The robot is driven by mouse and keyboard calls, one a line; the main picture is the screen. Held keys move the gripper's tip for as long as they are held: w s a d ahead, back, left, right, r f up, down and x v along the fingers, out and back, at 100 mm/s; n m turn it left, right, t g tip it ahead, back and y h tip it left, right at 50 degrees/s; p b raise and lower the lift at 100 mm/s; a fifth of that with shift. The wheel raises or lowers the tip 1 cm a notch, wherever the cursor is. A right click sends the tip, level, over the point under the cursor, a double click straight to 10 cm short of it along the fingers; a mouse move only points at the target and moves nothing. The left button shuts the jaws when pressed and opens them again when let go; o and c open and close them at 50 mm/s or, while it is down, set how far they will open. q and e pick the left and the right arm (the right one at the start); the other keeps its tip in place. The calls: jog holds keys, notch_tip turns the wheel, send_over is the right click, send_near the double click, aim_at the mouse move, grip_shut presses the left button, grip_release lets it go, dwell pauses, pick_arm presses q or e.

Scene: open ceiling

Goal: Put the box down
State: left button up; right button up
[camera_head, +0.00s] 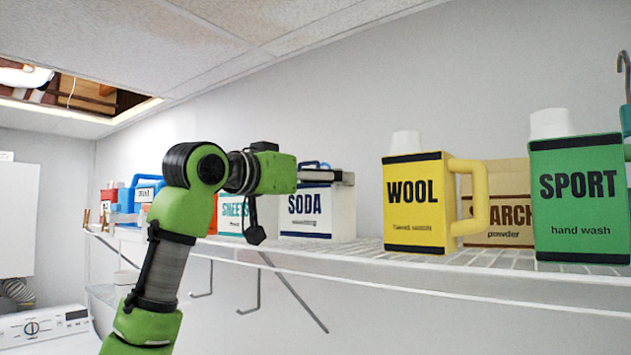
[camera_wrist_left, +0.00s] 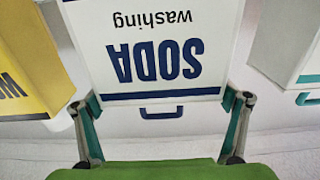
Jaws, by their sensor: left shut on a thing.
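The white SODA box (camera_head: 307,212) with blue lettering and a blue handle stands upright at the wire shelf (camera_head: 375,262) in the head view. I cannot tell whether its base touches the shelf. My left gripper (camera_head: 340,177) is at its upper part, shut on it. In the left wrist view the SODA box (camera_wrist_left: 165,25) appears upside down between the two fingers of my left gripper (camera_wrist_left: 160,102). My right gripper is not in view.
On the shelf to the right stand a yellow WOOL jug (camera_head: 415,215), a tan STARCH box (camera_head: 510,180) and a green SPORT jug (camera_head: 580,205). To the left are a SHEETS box (camera_head: 232,225) and a blue MINT container (camera_head: 146,190). A washer (camera_head: 45,325) is below left.

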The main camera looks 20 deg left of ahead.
pick_arm(q)
jog(key=shift+a+f, duration=0.1)
jog(key=shift+f, duration=0.2)
jog(key=shift+s, duration=0.1)
jog(key=o, duration=1.9)
jog(key=shift+f, duration=0.2)
jog(key=shift+s, duration=0.1)
